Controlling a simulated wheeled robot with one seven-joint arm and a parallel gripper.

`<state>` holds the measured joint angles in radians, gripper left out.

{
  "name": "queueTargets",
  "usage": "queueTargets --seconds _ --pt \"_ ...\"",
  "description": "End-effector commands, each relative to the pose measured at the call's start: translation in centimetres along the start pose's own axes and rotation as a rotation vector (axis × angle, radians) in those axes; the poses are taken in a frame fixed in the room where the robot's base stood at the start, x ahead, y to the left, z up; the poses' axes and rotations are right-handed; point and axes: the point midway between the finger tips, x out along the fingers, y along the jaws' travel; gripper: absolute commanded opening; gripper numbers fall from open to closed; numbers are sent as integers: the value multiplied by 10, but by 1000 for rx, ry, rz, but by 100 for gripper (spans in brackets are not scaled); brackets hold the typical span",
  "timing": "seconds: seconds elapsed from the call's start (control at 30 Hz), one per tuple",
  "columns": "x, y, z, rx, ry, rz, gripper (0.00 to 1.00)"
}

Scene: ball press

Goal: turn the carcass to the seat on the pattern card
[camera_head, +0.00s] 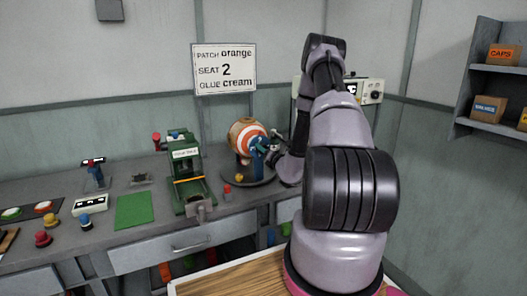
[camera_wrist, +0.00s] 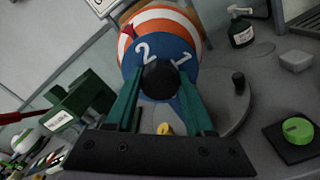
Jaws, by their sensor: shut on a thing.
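The pattern card (camera_head: 224,69) on the wall reads patch orange, seat 2, glue cream. The carcass (camera_head: 244,134) is an orange-and-white striped ball on a round dark base; it also shows in the wrist view (camera_wrist: 178,20). Its blue disc (camera_wrist: 187,62) carries a white 2 and a white 1. A red pointer (camera_wrist: 127,31) sits at the disc's upper left rim, close to the 2; exact alignment is hard to tell. My gripper (camera_wrist: 161,88) has its green fingers shut on a dark round knob (camera_wrist: 161,76) at the disc's middle. In the head view, my gripper (camera_head: 265,148) is at the carcass.
A green press (camera_head: 186,172) stands left of the carcass on the grey bench. A green mat (camera_head: 135,211) and coloured knobs lie further left. In the wrist view, a spray bottle (camera_wrist: 241,28) and a green dial (camera_wrist: 297,130) are at right.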

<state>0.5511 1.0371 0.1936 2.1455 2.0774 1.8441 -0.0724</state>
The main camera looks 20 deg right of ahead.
Motion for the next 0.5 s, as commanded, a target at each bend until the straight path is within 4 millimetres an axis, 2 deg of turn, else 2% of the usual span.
queueTargets --seconds 0.27,0.3,0.37,0.5 --pt "-2 -1 -2 1 5 -3 0" --pt "-2 -1 -2 1 5 -3 61" --pt "-2 -1 -2 1 5 -3 84" --pt "-1 -1 -1 0 3 -2 84"
